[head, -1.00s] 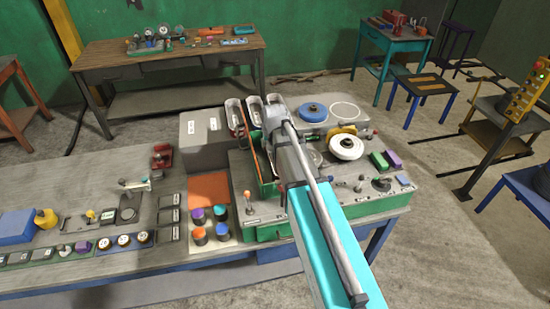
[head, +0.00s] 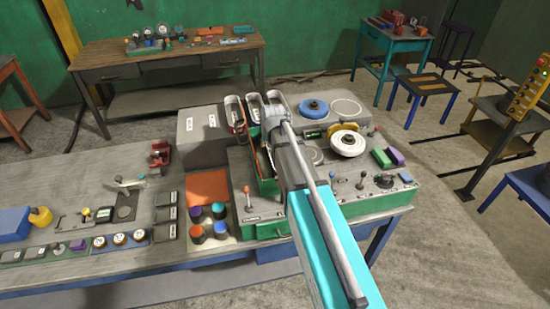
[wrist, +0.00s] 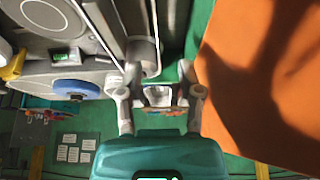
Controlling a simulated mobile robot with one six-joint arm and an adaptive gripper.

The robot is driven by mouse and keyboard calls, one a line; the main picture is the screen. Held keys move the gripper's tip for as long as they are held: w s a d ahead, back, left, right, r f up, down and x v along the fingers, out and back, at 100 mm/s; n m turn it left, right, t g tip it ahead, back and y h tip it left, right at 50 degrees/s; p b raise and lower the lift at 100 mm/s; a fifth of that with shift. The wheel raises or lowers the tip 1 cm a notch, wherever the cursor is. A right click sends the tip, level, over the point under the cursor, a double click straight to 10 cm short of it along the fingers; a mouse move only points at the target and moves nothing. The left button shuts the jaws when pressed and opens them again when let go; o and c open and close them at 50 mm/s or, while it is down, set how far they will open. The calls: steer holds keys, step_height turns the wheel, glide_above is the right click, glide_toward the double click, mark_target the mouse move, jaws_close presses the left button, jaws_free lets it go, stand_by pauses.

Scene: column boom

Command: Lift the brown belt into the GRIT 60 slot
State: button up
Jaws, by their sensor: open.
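A large orange-brown surface (wrist: 265,60), most likely the brown belt, fills the right side of the wrist view, with a dark shadow across it. In the head view I cannot clearly make the belt out; my arm hides much of that area. My gripper (wrist: 160,95) is open, its two fingers apart with no belt between them. The orange-brown surface lies just right of the fingers in the wrist view; I see no contact. Grey upright slots (head: 253,107) stand in a row behind my gripper in the head view. I cannot read which is GRIT 60.
The green machine (head: 258,228) carries levers, a white wheel (head: 347,140) and a blue disc (head: 313,109). A grey box (head: 199,130) stands left of the slots. Dark trays and several colour-topped cups (head: 197,231) sit on the bench in front.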

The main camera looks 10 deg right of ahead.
mark_target(268, 153)
steer(key=shift+b+x, duration=1.75)
steer(key=shift+x, duration=0.55)
steer(key=shift+d+b+x, duration=0.2)
steer(key=shift+b+x, duration=2.2)
steer(key=shift+x, duration=0.15)
jaws_close()
